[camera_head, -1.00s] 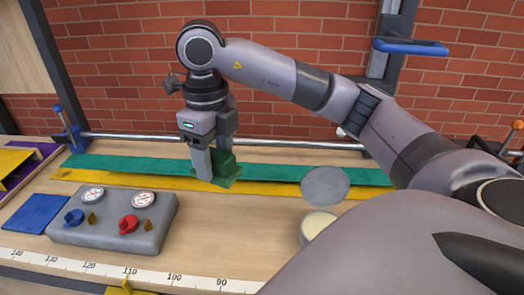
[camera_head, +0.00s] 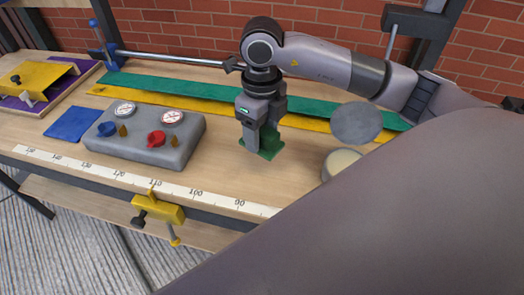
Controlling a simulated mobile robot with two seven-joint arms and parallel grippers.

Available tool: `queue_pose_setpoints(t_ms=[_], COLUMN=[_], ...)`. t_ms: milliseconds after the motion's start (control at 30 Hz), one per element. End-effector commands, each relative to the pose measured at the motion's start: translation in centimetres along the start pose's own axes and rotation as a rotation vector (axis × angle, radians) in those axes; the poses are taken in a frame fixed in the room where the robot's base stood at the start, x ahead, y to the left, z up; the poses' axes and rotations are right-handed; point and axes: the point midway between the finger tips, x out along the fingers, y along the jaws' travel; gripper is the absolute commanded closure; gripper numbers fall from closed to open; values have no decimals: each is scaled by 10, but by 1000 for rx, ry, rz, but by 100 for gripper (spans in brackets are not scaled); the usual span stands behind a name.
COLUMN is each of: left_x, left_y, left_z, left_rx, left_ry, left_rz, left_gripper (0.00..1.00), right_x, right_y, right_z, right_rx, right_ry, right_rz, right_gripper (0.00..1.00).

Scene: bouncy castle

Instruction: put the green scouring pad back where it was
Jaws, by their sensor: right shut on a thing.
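The green scouring pad (camera_head: 269,147) is in the jaws of my right gripper (camera_head: 259,148), in the camera_head view. The gripper points down and is shut on the pad. The pad is low over the wooden bench top (camera_head: 225,180), in front of the yellow strip and to the right of the grey gauge box. I cannot tell whether it touches the wood. The gripper hides part of it. My left gripper is not in view.
The grey gauge box (camera_head: 152,152) stands left of the gripper, beside a blue sheet (camera_head: 73,124). A round tub (camera_head: 341,161) and a grey disc (camera_head: 357,123) are to the right. Yellow (camera_head: 205,108) and green (camera_head: 170,86) strips run behind. Bare wood lies in front.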

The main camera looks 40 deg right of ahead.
Motion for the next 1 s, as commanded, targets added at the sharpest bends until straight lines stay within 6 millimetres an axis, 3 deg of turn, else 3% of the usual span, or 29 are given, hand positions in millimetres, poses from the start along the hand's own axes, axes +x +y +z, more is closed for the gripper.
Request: queue_pose_setpoints(t_ms=[100, 333, 533, 933, 967, 1000], left_x=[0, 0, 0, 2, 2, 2], left_y=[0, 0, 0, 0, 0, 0], left_z=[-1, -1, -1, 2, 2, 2], left_rx=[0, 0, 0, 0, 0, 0], left_ry=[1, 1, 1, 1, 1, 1], left_rz=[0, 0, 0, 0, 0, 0], left_gripper=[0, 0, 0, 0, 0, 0], right_x=[17, 33, 63, 71, 71, 70], right_y=[0, 0, 0, 0, 0, 0], right_z=[0, 0, 0, 0, 0, 0], right_rx=[1, 1, 1, 0, 0, 0], right_ry=[0, 0, 1, -2, -2, -2], right_rz=[0, 0, 1, -1, -1, -1], right_gripper=[71, 71, 71, 71, 39, 26])
